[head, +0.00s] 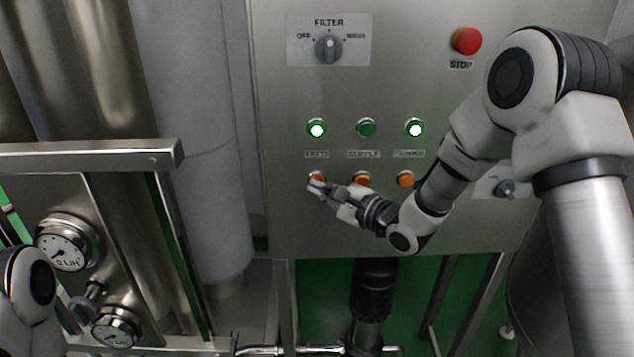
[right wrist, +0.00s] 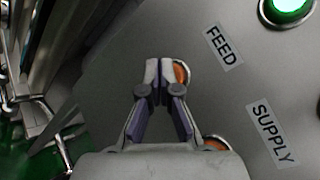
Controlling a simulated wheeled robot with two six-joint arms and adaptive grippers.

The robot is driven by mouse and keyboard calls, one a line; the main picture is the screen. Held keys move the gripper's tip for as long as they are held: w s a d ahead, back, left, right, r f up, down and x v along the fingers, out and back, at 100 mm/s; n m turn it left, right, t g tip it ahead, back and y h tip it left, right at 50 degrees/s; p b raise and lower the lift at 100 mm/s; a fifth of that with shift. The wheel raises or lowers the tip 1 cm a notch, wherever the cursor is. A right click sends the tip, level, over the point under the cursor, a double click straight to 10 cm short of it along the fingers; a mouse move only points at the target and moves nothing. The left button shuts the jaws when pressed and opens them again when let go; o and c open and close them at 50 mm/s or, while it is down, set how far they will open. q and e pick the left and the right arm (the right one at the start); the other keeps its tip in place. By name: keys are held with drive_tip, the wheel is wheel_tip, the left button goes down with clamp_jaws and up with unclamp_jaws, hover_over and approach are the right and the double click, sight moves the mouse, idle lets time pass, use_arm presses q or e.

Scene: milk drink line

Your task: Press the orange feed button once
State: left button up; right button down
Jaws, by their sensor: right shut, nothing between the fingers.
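The orange feed button (head: 317,176) is the leftmost of three orange buttons on the steel panel. Its FEED label (right wrist: 223,45) is readable in the right wrist view, where the button (right wrist: 182,73) shows partly behind my fingertips. My right gripper (head: 316,187) is shut and empty, with its tips at the lower part of the feed button. In the right wrist view the closed tips (right wrist: 160,71) overlap the button's left side. I cannot tell whether they touch it. My left gripper is out of view.
The supply button (head: 362,179) and a third orange button (head: 405,179) sit close to the right, near my right gripper and arm. Above are indicator lamps (head: 366,128), the filter knob (head: 328,48) and a red stop button (head: 467,41). Pipes and gauges (head: 63,246) stand at left.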

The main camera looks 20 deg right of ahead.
drive_tip(key=shift+w, duration=0.2)
idle(0.5)
drive_tip(key=shift+s+a, duration=0.2)
drive_tip(key=shift+s, duration=0.6)
drive_tip(key=s, duration=0.2)
drive_tip(key=s+a, duration=0.1)
drive_tip(key=s, duration=0.1)
drive_tip(key=shift+s+a, duration=0.15)
drive_tip(key=shift+s, duration=0.25)
